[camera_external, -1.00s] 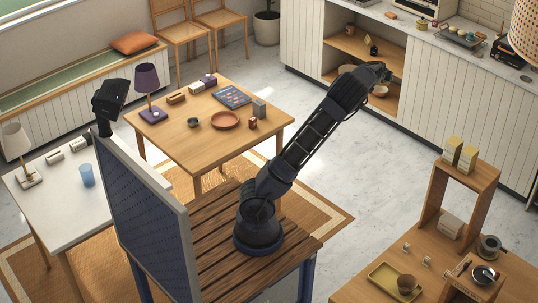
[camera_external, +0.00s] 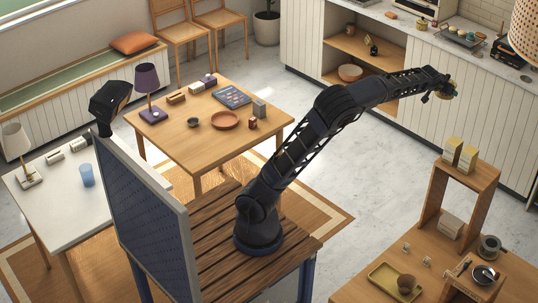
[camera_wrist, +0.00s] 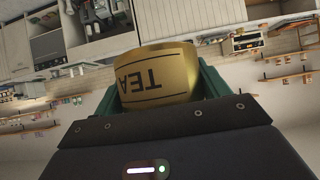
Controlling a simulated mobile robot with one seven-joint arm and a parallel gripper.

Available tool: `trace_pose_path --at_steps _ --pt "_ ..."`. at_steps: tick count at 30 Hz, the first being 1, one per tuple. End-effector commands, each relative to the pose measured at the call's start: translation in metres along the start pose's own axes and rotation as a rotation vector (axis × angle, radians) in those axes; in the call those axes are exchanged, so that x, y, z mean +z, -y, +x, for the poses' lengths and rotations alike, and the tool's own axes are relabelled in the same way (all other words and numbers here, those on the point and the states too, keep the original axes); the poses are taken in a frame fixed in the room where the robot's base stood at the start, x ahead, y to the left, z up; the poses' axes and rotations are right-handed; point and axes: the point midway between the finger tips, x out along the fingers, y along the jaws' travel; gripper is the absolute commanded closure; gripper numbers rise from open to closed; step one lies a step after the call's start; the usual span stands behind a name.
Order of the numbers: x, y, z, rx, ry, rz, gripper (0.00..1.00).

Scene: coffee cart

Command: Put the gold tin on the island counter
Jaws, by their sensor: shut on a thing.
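The gold tin (camera_wrist: 158,76), with dark "TEA" lettering, shows upside down in the wrist view between the green fingers of my gripper (camera_wrist: 165,90). My gripper is shut on it. In the external view the tin (camera_external: 447,88) is a small gold shape at the end of my outstretched arm, partly hidden by my gripper (camera_external: 438,94). It is in the air over the floor, in front of the white kitchen cabinets. Which counter is the island counter is not clear; a wooden table (camera_external: 348,288) stands at the lower right, below and apart from the tin.
The lower-right wooden table bears a shelf riser (camera_external: 432,205) with yellow boxes, an olive tray (camera_external: 379,277) and a grinder. A kitchen counter (camera_external: 452,45) with appliances runs along the back. A square wooden table (camera_external: 178,133) with small things stands left of my arm.

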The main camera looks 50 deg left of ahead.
Motion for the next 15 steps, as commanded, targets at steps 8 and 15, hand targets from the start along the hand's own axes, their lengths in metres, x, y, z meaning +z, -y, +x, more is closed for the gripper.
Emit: trace_pose_path --at_steps 8,15 --pt "-0.003 -0.099 -0.066 0.103 -0.003 0.067 0.97" --pt "0.003 -0.175 -0.129 0.188 -0.002 0.126 0.97"
